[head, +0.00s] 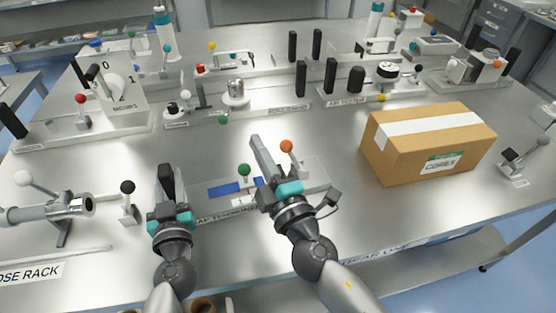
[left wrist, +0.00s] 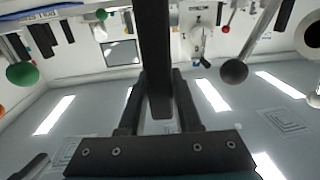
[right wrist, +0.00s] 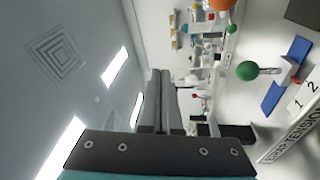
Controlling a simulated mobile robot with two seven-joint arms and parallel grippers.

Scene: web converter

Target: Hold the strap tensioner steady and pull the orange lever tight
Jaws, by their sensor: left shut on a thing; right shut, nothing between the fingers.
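The strap tensioner (head: 312,174) is a pale plate in the middle of the bench. It carries a blue strap (head: 224,189), a green-balled lever (head: 245,170) and an orange-balled lever (head: 286,146); the strap and green ball (right wrist: 247,70) also show in the right wrist view. My left gripper (head: 167,178), left of the plate, is shut on a dark upright bar (left wrist: 152,45). My right gripper (head: 260,148) is shut and empty above the plate, just left of the orange ball. My right gripper and arm hide part of the tensioner; I cannot tell whether they touch the lever.
A cardboard box (head: 432,145) stands right of the tensioner. A black-knobbed lever (head: 128,188) is close left of my left gripper, with a metal cylinder (head: 50,211) beyond it. Several fixtures with levers and black posts line the back. Bare bench lies between the tensioner and that row.

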